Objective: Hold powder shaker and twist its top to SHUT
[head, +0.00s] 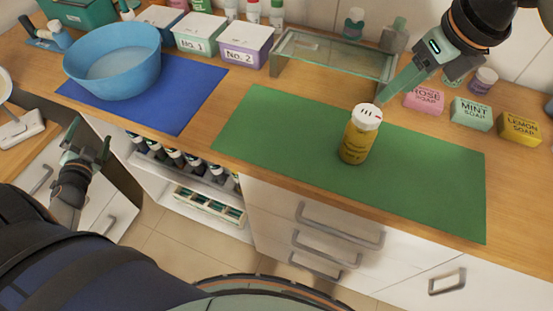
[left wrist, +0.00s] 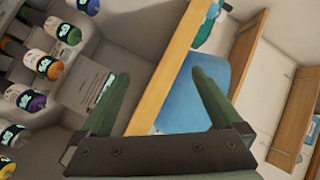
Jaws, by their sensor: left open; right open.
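The powder shaker (head: 356,142) is a yellow bottle with a white top (head: 367,116) that has dark slots and a small red mark. It stands upright on the green mat (head: 285,135), touched by neither gripper. My right gripper (head: 408,90) is open and empty, reaching down from the upper right, behind and to the right of the shaker. My left gripper (head: 88,143) is open and empty, low at the left in front of the counter, far from the shaker. Its two spread fingers also show in the left wrist view (left wrist: 160,88), with no shaker in sight there.
A blue basin (head: 113,62) stands on a blue mat (head: 190,108). A glass shelf (head: 335,52) and pink, mint and yellow soap boxes (head: 471,113) line the back. Labelled bins (head: 245,44) stand at back left. The green mat is otherwise clear.

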